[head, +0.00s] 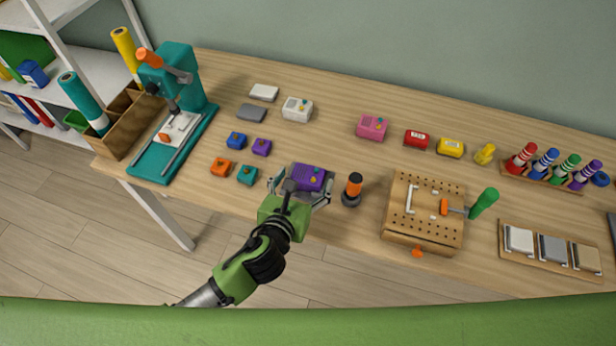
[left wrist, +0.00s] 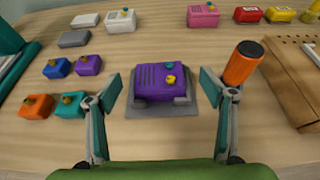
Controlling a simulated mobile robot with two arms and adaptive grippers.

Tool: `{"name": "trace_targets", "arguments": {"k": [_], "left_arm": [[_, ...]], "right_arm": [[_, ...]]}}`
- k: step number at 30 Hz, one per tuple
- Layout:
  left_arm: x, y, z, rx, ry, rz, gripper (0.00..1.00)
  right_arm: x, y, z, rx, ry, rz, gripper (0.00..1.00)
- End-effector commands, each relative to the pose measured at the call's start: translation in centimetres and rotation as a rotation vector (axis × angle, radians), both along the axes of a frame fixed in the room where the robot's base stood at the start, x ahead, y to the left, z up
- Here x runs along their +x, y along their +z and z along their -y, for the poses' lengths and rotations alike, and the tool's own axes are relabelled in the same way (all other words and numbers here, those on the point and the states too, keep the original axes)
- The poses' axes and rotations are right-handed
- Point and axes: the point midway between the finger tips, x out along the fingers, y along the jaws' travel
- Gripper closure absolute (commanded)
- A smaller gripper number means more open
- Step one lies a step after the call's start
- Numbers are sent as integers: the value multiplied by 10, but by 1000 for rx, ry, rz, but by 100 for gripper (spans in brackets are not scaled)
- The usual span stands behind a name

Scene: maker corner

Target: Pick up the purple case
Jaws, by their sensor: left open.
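The purple case (head: 308,177) sits near the front edge of the wooden table, on a flat grey pad. My left gripper (head: 301,192) is open, with one finger toward each side of the case. In the left wrist view its fingers (left wrist: 165,105) stand apart, with visible gaps between them and the case. My right gripper is not in view.
Small teal (head: 247,175), orange (head: 221,167), blue and purple blocks lie to the left. A wooden pegboard box (head: 425,210) is further right.

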Motion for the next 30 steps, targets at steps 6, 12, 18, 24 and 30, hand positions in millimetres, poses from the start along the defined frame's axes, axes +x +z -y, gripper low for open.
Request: {"name": "trace_targets", "arguments": {"k": [6,12,18,24,30], "left_arm": [[23,-14,5,-1,3,-1,25],[42,-23,10,-1,2,-2,25],[44,-24,11,-1,1,-2,25],[43,-24,11,-1,1,-2,59],[43,-24,11,-1,1,-2,68]], "right_arm": [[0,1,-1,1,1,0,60],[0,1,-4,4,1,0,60],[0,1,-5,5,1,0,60],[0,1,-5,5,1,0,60],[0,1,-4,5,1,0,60]]}}
